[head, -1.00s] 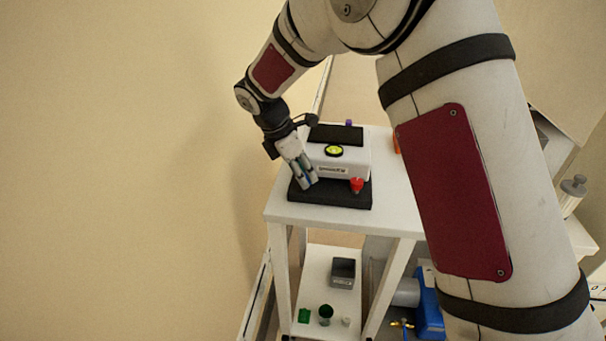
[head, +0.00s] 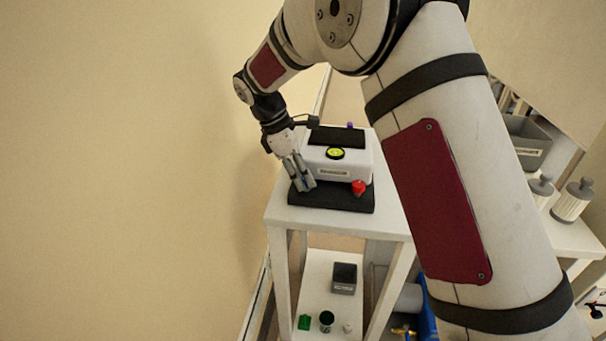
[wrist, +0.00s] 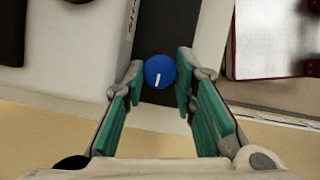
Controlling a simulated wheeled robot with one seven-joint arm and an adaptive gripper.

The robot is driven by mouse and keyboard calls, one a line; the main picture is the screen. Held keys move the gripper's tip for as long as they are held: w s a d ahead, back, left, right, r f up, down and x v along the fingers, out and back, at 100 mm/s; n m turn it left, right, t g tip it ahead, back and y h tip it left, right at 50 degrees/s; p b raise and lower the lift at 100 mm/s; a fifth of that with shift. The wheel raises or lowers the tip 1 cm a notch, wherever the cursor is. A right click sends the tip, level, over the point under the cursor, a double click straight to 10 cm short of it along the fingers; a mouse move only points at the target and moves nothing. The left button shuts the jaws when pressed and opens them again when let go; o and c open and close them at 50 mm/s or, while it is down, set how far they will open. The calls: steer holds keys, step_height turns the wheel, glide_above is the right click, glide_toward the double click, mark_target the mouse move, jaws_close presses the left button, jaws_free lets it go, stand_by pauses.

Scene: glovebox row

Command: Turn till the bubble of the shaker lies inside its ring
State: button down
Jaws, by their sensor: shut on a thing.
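The shaker (head: 318,164) is a white box on a black base (head: 340,200), on a white cart. On its top is a round yellow-green level (head: 335,154) with a dark rim. The bubble is too small to place against the ring. A red knob (head: 358,187) stands at the shaker's front right corner. My gripper (head: 304,186) points down at the front left corner. In the wrist view its teal-padded fingers (wrist: 160,76) are shut on a blue knob (wrist: 160,70) with a white line mark. The knob is mostly hidden in the head view.
A black pad (head: 336,135) lies behind the level. On the cart's lower shelf are a dark grey bin (head: 344,278), a green block (head: 304,322) and a dark green cup (head: 326,321).

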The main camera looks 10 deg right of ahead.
steer(key=shift+a, duration=0.1)
steer(key=c, duration=1.6)
jaws_free()
